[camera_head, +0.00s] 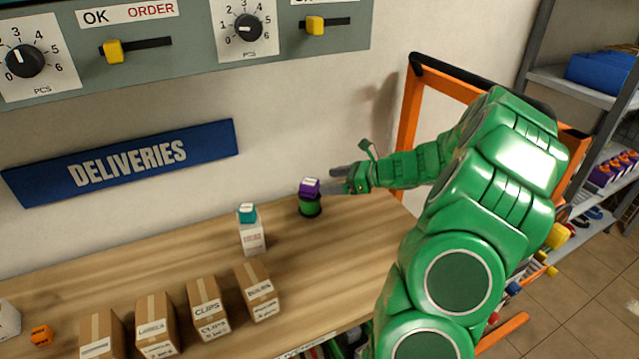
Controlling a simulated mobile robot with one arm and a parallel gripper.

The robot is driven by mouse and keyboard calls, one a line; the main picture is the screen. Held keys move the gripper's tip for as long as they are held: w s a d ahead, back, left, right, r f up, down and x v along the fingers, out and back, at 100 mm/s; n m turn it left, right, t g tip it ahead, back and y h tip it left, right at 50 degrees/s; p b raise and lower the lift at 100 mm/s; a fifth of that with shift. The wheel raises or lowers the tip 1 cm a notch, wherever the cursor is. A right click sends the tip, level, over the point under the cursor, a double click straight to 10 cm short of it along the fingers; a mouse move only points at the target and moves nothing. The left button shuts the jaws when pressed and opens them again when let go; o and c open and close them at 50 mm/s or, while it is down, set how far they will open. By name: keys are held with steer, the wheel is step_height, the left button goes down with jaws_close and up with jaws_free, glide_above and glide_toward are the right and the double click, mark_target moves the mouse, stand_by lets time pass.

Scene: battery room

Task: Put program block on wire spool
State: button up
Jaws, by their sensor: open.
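A small purple block (309,188) with a light top rests on the dark-rimmed green wire spool (310,206), which stands upright on the wooden table near the wall. The block looks slightly turned on the spool. My gripper (336,181) is open just right of the purple block, with its grey fingers pointing left. Whether a finger touches the block cannot be told. A teal block (247,212) sits on a white box (252,239) left of the spool. An orange block (42,335) lies at the table's far left.
Several cardboard boxes, including one marked clips (207,308), line the table's front. A blue deliveries sign (124,162) and a control panel (190,50) are on the wall. An orange frame (411,105) and shelves (585,90) stand right. The table (345,240) is clear around the spool's front.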

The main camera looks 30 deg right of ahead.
steer(key=v, duration=0.4)
steer(key=s+a+r+n+g, duration=0.3)
steer(key=s+a+n, duration=0.2)
steer(key=a, duration=0.4)
steer(key=s+a+r+n+g, duration=0.25)
steer(key=s+a+n, duration=0.25)
steer(key=a, duration=0.4)
steer(key=s+a+r+n+g, duration=0.25)
steer(key=s+a+n, duration=0.3)
steer(key=a, duration=0.35)
steer(key=s+n+g+h, duration=0.1)
steer(key=s+n+h, duration=0.3)
steer(key=s, duration=0.8)
steer(key=s+d+n+g+h, duration=0.1)
steer(key=s+n+h, duration=0.4)
steer(key=s, duration=0.7)
steer(key=shift+d+r+n+g, duration=0.25)
steer(key=shift+n+g, duration=0.35)
steer(key=shift+n, duration=0.65)
steer(key=shift+a, duration=0.1)
